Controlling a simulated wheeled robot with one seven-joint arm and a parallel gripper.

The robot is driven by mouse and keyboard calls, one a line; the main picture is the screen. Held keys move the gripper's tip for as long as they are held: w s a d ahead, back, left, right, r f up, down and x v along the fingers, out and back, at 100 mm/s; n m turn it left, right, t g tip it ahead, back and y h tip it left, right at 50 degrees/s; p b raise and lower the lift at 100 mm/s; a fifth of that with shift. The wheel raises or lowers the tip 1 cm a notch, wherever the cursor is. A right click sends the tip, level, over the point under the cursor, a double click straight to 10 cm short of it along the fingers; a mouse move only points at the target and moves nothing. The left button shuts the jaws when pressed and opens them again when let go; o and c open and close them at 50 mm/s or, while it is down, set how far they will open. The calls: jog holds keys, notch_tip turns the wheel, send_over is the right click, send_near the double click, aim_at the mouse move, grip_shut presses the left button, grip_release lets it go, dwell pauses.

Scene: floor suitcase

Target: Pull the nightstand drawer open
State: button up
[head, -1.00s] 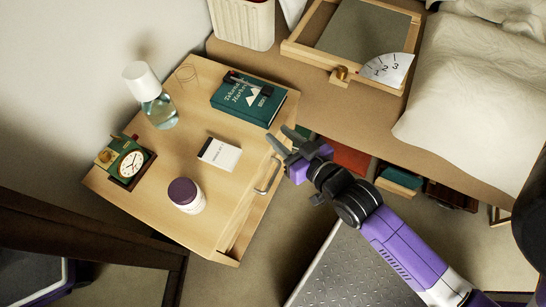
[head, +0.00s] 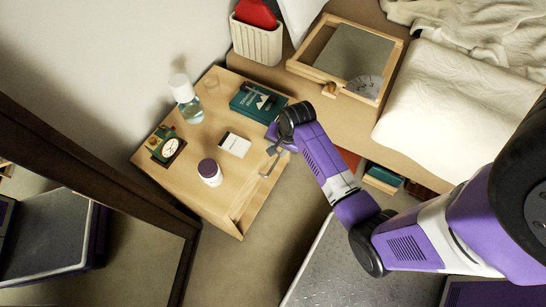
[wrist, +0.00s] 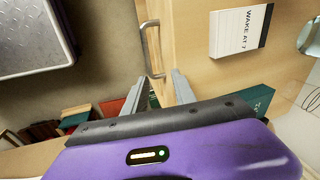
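The light-wood nightstand (head: 190,184) stands left of centre in the head view. A grey bar handle (head: 266,167) is on its right-hand front face; it also shows in the wrist view (wrist: 145,42). My gripper (head: 275,143) is at the handle's upper end, partly hidden by my arm. In the wrist view my gripper (wrist: 158,84) has its two fingers apart, and the near end of the handle lies between or just beyond the tips. I see no clear contact. I cannot tell whether the drawer is fully closed.
A bed (head: 430,105) is at right. Floor (head: 270,215) is clear before the nightstand.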

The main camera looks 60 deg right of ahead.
aim_at(274, 164)
jog(key=shift+m+g+y, duration=0.3)
jog(key=shift+m+g, duration=0.1)
jog(key=shift+s+a+f+b, duration=0.1)
jog(key=shift+a+f+b, duration=0.15)
jog(key=shift+f, duration=1.1)
jog(key=shift+w+a+f+b, duration=0.1)
jog(key=shift+a+f+b, duration=0.15)
jog(key=shift+f, duration=1.1)
jog(key=shift+s+a+f+b, duration=0.1)
jog(key=shift+a+f+b, duration=0.15)
jog(key=shift+f, duration=1.1)
grip_shut()
